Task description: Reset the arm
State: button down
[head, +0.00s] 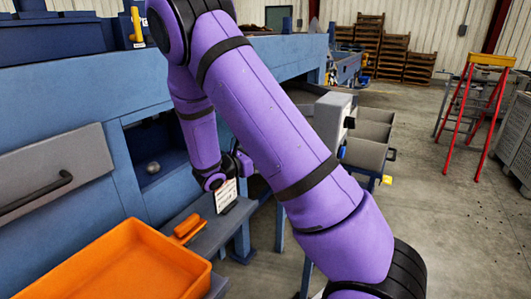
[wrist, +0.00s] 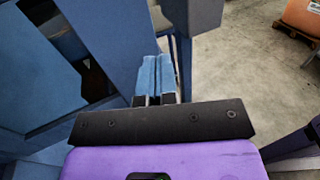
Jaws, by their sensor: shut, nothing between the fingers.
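My gripper (wrist: 158,62) shows in the wrist view with its two blue-faced fingers side by side and closed, with nothing between them. It points toward blue machine framework, and a grey floor shows to the right. In the head view my purple arm crosses the middle of the picture and bends down toward the front of the blue grader (head: 70,95). My wrist is beside the grader's opening, above the grey ledge (head: 215,232). The fingers cannot be made out clearly in the head view.
An orange tray (head: 95,250) stands at the lower left, with an orange-handled item (head: 187,228) by its far corner. A small round object (head: 153,168) lies in the grader's opening. Grey bins (head: 367,140) stand behind my arm. Open floor lies right, before a red stepladder (head: 470,100).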

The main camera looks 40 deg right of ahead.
jog(key=s+a, duration=0.3)
jog(key=a, duration=0.5)
jog(key=shift+s, duration=0.2)
jog(key=shift+d, duration=0.1)
jog(key=s+r+m+g+y, duration=0.3)
jog(key=s+r+m+y, duration=0.65)
jog(key=s, duration=0.25)
jog(key=s+a+r+m+t+y, duration=0.7)
jog(key=s+r+m+t+y, duration=0.1)
jog(key=s+r, duration=0.3)
jog(key=shift+s+a+m, duration=0.3)
jog(key=shift+s+m, duration=0.05)
jog(key=shift+s, duration=0.25)
